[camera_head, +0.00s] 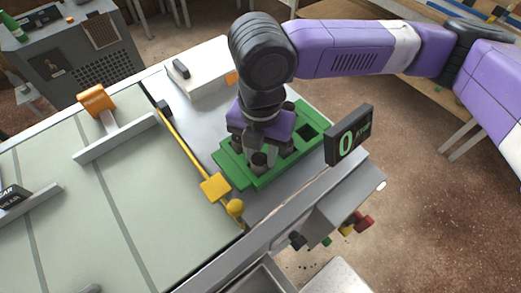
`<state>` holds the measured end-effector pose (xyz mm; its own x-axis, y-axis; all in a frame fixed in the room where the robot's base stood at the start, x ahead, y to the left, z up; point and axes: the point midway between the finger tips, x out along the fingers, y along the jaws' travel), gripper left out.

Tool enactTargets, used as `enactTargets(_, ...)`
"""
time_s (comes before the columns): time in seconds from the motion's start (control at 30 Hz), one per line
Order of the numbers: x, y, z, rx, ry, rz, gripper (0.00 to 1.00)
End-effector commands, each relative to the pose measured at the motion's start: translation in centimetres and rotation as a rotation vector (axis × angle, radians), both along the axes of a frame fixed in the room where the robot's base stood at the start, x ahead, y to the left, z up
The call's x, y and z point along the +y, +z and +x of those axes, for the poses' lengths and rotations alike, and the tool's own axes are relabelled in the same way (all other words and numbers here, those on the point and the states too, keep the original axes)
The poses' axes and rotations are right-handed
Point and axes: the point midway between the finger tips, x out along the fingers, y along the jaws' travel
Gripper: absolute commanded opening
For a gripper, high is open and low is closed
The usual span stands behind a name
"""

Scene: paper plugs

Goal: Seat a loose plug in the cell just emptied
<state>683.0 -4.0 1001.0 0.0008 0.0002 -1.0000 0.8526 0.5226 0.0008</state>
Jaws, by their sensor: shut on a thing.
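A green tray (264,181) with square cells lies on the grey bench. At least one cell (306,131) on its right side looks dark and empty. Several grey-brown plugs, one of them at the tray's front (258,161), show in or over the tray, partly covered by my gripper. My gripper (262,149) points down over the tray's middle and is shut on a plug. The held plug is mostly hidden by the purple gripper body and the fingers, and I cannot tell how deep it sits.
A display reading 0 (349,136) stands close to the tray's right. A yellow bar with a block (215,187) and a knob (235,207) borders the tray's left. A white box (201,80) sits behind.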

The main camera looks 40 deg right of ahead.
Motion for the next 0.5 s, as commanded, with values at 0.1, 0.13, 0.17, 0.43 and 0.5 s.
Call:
enactTargets(0.1, 0.02, -0.41, -0.01, 0.001, 0.0, 0.001, 0.0)
enactTargets(0.13, 0.01, -0.28, -0.01, 0.0, 0.0, 0.0, 0.39)
enactTargets(0.17, 0.01, -0.25, -0.01, 0.0, 0.0, 0.0, 0.45)
enactTargets(0.43, 0.01, -0.24, 0.0, 0.0, 0.0, 0.0, 0.55)
enactTargets(0.5, 0.01, -0.21, 0.01, 0.0, 0.0, 0.0, 0.55)
